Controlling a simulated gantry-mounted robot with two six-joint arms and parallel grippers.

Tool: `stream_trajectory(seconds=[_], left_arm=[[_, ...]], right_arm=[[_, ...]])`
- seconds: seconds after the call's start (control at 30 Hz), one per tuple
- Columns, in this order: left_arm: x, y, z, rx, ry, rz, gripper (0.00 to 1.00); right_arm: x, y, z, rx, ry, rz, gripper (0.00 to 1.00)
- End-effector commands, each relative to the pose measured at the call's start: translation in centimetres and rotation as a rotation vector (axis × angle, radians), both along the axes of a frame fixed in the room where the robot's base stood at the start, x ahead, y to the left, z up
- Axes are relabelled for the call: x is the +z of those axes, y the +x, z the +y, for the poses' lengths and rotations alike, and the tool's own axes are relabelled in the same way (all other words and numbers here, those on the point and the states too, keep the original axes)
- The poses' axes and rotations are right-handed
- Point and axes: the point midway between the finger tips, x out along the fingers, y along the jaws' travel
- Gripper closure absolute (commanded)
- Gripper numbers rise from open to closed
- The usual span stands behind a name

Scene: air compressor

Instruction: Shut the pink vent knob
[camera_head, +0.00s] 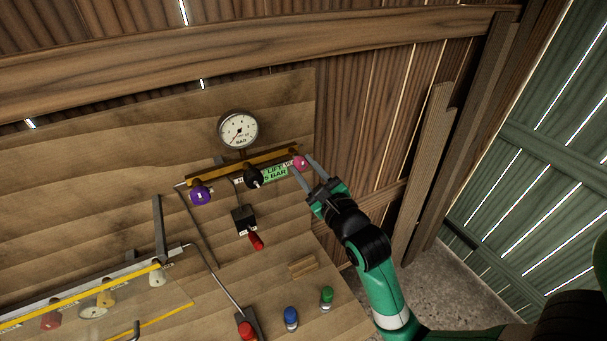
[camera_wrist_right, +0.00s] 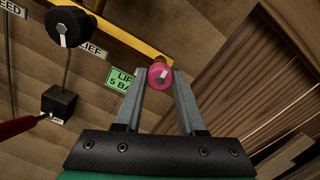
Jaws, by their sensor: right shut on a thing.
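The pink vent knob (camera_head: 300,162) sits at the right end of the yellow bar on the wooden panel. In the right wrist view the pink knob (camera_wrist_right: 160,75) shows between my finger tips, with a pale mark on its face. My right gripper (camera_head: 301,166) reaches up from the lower right, and its fingers are shut on the knob, one on each side. The right gripper also shows in the wrist view (camera_wrist_right: 159,80). My left gripper is not in view.
A pressure gauge (camera_head: 238,129) is above the yellow bar (camera_head: 235,167). A black knob (camera_head: 253,178) and a purple knob (camera_head: 200,194) are to the left. A red-handled lever (camera_head: 256,241) is below. Red, blue (camera_head: 291,318) and green (camera_head: 327,296) knobs stand lower down.

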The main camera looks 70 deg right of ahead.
Motion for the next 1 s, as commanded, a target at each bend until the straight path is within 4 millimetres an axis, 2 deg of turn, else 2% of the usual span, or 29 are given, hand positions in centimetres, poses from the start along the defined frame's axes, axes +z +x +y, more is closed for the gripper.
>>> stream_trajectory(seconds=[0.03, 0.13, 0.47, 0.8, 1.0], left_arm=[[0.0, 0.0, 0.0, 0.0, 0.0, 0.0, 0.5], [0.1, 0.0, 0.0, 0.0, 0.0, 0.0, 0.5], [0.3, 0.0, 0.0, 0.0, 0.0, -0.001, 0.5], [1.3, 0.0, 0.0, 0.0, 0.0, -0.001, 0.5], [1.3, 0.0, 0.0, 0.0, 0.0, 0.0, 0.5]], right_arm=[[0.0, 0.0, 0.0, -0.001, 0.01, -0.005, 0.56], [0.0, 0.0, 0.0, -0.001, 0.006, -0.002, 0.38], [0.0, -0.2, 0.2, 0.0, 0.004, 0.0, 0.38], [0.0, -3.8, 3.0, 0.001, 0.004, 0.002, 0.38], [0.0, -4.8, 3.7, 0.0, 0.004, 0.0, 0.38]])
